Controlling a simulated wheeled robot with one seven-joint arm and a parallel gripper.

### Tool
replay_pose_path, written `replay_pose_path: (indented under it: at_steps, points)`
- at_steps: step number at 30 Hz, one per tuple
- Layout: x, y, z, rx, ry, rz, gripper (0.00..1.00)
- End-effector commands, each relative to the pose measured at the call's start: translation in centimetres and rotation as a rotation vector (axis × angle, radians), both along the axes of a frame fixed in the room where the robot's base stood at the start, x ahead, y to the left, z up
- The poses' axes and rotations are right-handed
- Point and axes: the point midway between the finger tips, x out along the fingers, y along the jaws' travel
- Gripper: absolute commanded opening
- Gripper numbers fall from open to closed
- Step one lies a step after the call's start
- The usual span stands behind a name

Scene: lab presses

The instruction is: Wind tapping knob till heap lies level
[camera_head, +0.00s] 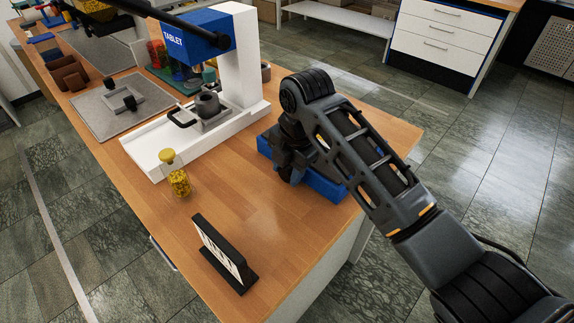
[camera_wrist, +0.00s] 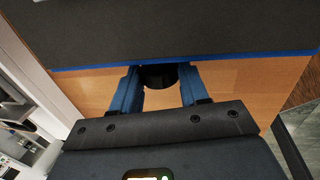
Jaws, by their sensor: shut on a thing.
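My gripper (camera_wrist: 160,78) is shut on a round black knob (camera_wrist: 158,74); its two blue fingers stand on either side of it in the wrist view. The knob sits at the edge of a dark flat-topped unit (camera_wrist: 200,28) with a blue border. In the head view my gripper (camera_head: 287,172) is at a blue-based unit (camera_head: 328,187) near the bench's right edge, and my arm hides most of that unit and the knob. No heap can be made out in either view.
A white and blue tablet press (camera_head: 240,60) with a dark cup (camera_head: 207,104) on its base stands left of my arm. A yellow-capped jar (camera_head: 180,183) and a black stand with a white card (camera_head: 222,252) are in front. Bare wood (camera_head: 255,207) lies between them and the blue unit.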

Motion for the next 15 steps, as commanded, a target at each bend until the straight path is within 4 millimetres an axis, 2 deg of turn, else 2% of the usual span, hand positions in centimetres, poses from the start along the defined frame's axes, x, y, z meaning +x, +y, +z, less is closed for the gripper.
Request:
replay_pose_path:
  at_steps: [7, 15]
  points:
    - [-0.29, -0.37, -0.39, 0.149, -0.113, -0.004, 0.14]
    - [-0.28, -0.34, -0.11, 0.177, -0.139, -0.001, 0.14]
